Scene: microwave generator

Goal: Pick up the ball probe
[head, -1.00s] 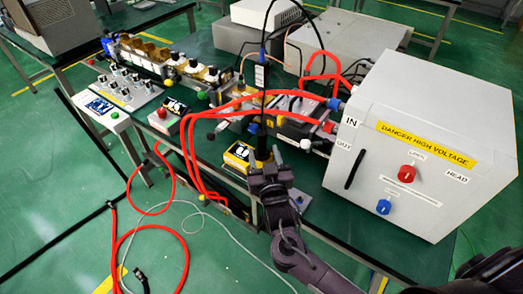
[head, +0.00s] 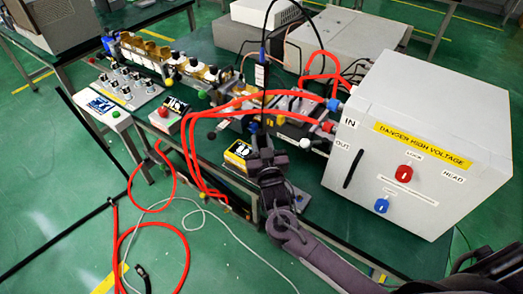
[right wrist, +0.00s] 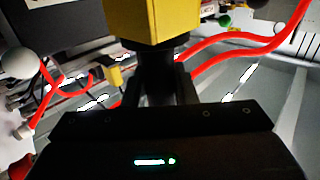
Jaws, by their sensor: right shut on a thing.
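The ball probe appears to be the slim black upright stick (head: 261,85) with a pale label and a blue top, rising from the front of the bench in the head view. A thin black cable leaves its top. My right gripper (head: 266,155) is at its lower end and shut on it. The exact contact is dark and hard to make out. In the right wrist view my right gripper's fingers (right wrist: 160,85) are close around a dark stem, with a yellow block (right wrist: 153,22) just beyond them. My left gripper is out of view.
A large grey high-voltage box (head: 415,135) stands close on the right. Red cables (head: 215,107) loop across the bench front just left of the gripper. A yellow-faced meter (head: 237,154) sits beside it. A control panel (head: 128,87) is at left.

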